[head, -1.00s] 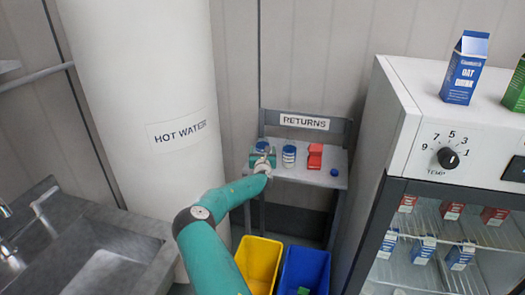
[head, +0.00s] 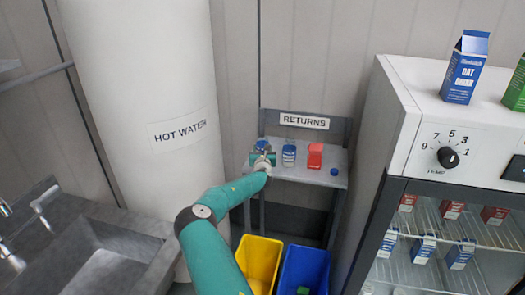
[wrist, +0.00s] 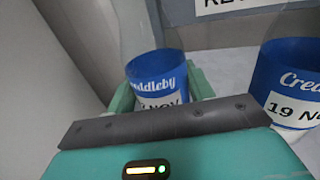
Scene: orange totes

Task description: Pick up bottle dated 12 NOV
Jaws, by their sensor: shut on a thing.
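In the wrist view a clear bottle with a blue band (wrist: 157,72) stands between the jaws of my teal gripper (wrist: 165,95). Its white label ends in "NOV"; the day number is partly hidden by my gripper. In the head view this bottle (head: 262,145) is at the left end of the returns shelf, with my gripper (head: 262,158) shut on it. A second blue-banded bottle (wrist: 290,85), labelled "19 NO…", stands to its right, apart from the jaws. It also shows in the head view (head: 289,155).
Yellow (head: 259,262) and blue (head: 304,268) bins stand below. A white water tank (head: 150,100) is close on the left, a fridge (head: 400,120) on the right.

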